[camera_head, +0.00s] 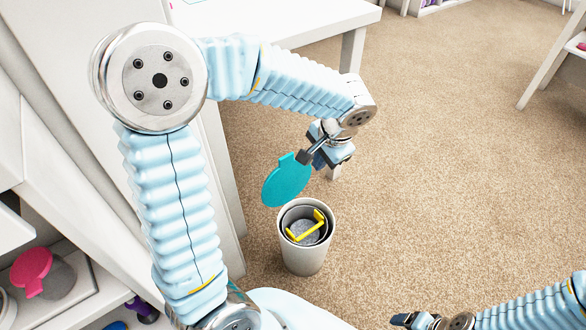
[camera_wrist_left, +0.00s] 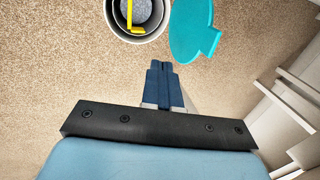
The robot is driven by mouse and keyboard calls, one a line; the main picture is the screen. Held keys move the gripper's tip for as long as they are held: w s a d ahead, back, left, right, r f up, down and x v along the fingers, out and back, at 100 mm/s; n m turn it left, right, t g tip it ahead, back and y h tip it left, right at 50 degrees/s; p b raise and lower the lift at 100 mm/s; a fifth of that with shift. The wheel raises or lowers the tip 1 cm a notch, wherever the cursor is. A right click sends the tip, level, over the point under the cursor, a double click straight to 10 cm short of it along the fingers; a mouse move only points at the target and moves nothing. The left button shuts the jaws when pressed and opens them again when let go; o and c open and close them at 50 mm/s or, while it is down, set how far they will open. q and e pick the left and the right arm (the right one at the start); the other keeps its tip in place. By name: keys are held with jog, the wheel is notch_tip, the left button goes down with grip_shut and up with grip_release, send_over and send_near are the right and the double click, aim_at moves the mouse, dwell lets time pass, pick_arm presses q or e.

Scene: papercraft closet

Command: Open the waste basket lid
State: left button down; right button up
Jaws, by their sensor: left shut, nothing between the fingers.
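The waste basket (camera_head: 303,258) is a pale round bin on the carpet, and its top is uncovered. A dark inner rim and a yellow handle (camera_head: 305,229) show inside it. The teal round lid (camera_head: 284,184) with a small tab stands raised beside the rim. Whether it joins the rim cannot be told. In the left wrist view the lid (camera_wrist_left: 191,30) is to the right of the basket (camera_wrist_left: 115,30). My left gripper (camera_head: 318,161) is shut and empty, close to the lid's tab side. Its closed fingers (camera_wrist_left: 161,67) show below the lid. My right gripper (camera_head: 400,320) is at the bottom edge, its jaws unclear.
A white cabinet (camera_head: 215,165) stands left of the basket. A white table (camera_head: 290,20) is at the back. The carpet (camera_head: 440,150) to the right is clear.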

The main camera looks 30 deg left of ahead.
pick_arm(q)
jog(key=w+a+f+y+b, duration=0.1)
jog(key=w+a+f, duration=0.1)
jog(key=a+f, duration=0.4)
jog(key=shift+w+a+f, duration=0.2)
jog(key=shift+a+f, duration=0.1)
jog(key=shift+a, duration=1.3)
jog(key=a, duration=0.1)
jog(key=w+a, duration=0.1)
jog(key=a, duration=0.2)
jog(key=shift+w, duration=0.25)
